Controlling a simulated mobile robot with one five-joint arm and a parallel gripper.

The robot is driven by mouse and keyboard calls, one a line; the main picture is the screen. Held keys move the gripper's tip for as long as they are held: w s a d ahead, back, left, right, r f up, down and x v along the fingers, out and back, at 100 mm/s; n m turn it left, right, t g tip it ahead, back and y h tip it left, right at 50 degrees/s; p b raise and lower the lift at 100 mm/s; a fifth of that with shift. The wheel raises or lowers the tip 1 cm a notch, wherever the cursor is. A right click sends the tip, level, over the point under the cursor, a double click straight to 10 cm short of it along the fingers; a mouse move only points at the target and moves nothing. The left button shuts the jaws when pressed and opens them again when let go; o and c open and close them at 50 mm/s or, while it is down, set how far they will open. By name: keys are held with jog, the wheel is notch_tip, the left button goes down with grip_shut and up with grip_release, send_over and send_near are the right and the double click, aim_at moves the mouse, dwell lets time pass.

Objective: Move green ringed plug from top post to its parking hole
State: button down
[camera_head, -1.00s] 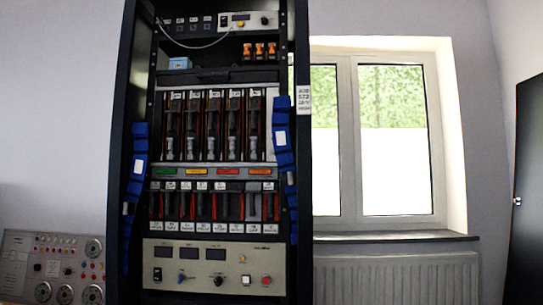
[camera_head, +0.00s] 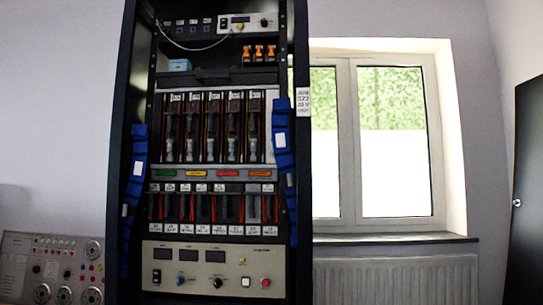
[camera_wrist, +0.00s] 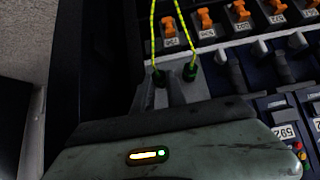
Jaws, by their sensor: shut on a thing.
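My gripper (camera_wrist: 163,80) shows at the bottom of the wrist view, its two grey fingers reaching up from a worn grey-green body. It is shut on a dark plug (camera_wrist: 157,76) at the end of a yellow-green cable (camera_wrist: 153,30); the fingers hide much of this plug, and its ring is hard to make out. A second dark plug with green on it (camera_wrist: 190,72) is just right of the fingers, on the other cable strand. The top post and the parking hole cannot be told apart for certain. The gripper is not visible in the head view.
In the wrist view, several orange switches (camera_wrist: 238,11) with numbered labels run along the top, and dark module fronts (camera_wrist: 270,70) fill the right. The head view shows a tall black rack (camera_head: 126,100) with blue cable holders (camera_head: 282,135), left of a window (camera_head: 394,140).

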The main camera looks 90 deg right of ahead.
jog(key=c, duration=1.3)
grip_release()
jog(key=shift+o, duration=0.2)
jog(key=p+v, duration=0.3)
jog(key=v, duration=0.2)
